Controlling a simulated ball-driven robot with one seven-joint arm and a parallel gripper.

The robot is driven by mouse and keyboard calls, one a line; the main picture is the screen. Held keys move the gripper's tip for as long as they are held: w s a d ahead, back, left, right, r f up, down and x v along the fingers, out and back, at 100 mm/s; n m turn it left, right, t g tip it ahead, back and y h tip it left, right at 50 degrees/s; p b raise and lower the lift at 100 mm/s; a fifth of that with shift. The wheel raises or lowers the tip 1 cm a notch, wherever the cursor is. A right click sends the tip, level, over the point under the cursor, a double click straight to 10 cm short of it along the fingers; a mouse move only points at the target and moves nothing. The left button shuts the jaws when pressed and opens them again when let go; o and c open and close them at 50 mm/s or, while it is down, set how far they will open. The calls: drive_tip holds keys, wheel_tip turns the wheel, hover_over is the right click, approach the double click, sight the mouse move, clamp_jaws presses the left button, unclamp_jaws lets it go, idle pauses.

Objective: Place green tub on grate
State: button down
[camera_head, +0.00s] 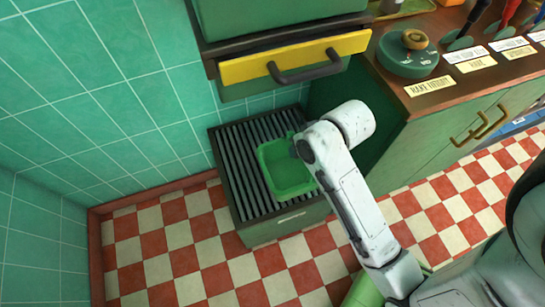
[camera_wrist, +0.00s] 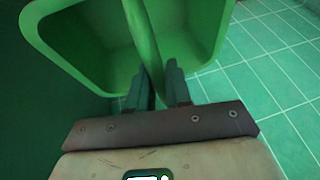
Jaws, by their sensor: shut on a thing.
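The green tub (camera_head: 284,181) is a square, open bin, seen from above over the right part of the grate. The grate (camera_head: 234,150) is a dark slatted top on a low green box by the tiled wall. My gripper (camera_head: 299,148) is at the tub's upper right side, mostly hidden by my wrist. I cannot tell whether the tub touches the slats.
A yellow-fronted drawer (camera_head: 300,58) with a dark handle juts out above the grate's back. Bare slats show left of the tub. The checkered floor (camera_head: 200,258) in front is clear.

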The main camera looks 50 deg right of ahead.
drive_tip(key=shift+d, duration=0.4)
drive_tip(key=w+d+f+b, duration=0.4)
drive_tip(key=w+d+f, duration=0.1)
drive_tip(key=w+f, duration=0.7)
drive_tip(key=shift+w+f, duration=0.15)
drive_tip(key=shift+f, duration=0.2)
drive_tip(key=shift+a, duration=0.1)
drive_tip(key=c, duration=1.1)
unclamp_jaws()
drive_tip(key=shift+f, duration=0.15)
drive_tip(key=shift+o, duration=0.2)
